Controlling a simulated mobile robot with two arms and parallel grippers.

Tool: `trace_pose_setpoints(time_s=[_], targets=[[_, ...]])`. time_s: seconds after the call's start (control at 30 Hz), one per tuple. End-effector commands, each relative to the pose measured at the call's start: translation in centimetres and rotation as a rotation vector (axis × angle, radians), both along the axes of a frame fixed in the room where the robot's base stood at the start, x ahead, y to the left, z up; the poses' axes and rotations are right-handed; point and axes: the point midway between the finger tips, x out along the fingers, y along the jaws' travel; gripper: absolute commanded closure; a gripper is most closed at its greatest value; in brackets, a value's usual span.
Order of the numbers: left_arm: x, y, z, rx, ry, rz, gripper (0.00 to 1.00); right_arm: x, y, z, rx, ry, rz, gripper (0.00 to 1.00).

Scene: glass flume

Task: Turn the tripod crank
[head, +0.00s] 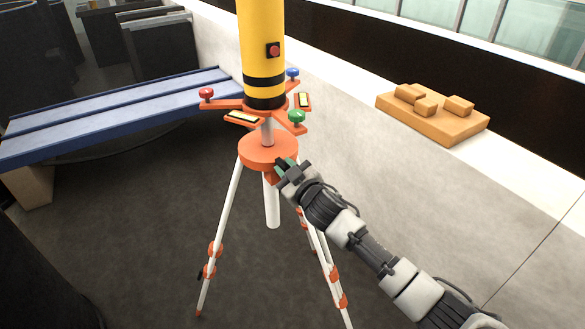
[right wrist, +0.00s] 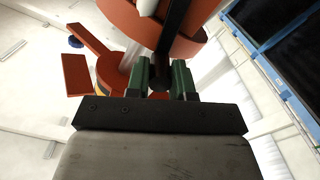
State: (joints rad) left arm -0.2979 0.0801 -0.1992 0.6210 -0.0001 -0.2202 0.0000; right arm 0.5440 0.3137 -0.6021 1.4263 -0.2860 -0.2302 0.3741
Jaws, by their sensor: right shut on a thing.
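The tripod has a round orange head (head: 262,147), white legs with orange clamps and a white centre column. My right gripper (head: 284,168) is at the near right edge of this head, just below its top. In the right wrist view its two green fingers (right wrist: 163,78) are shut on a small dark part, which looks like the crank's knob (right wrist: 159,80). The orange tripod head also shows there, close above the fingers (right wrist: 188,44). In the head view the crank is hidden behind the gripper, so its angle cannot be told. My left gripper is out of view.
A yellow cylinder (head: 262,40) with a red button stands on an orange base with red, blue and green knobs, above the tripod head. A blue bench (head: 120,110) is at left. An orange block piece (head: 432,115) lies on the pale ledge at right.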

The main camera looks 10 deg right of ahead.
Motion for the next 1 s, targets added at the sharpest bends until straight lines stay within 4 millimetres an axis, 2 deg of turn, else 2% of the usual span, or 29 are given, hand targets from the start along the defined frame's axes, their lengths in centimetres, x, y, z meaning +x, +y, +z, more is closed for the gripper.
trace_pose_setpoints(time_s=[0.5,1.0], targets=[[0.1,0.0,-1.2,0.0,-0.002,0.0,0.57,-1.0,2.6,-1.7,-0.461,-0.167,0.003,1.0],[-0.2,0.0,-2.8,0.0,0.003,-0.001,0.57,-1.5,4.2,-4.2,-0.906,-0.328,0.002,1.0]])
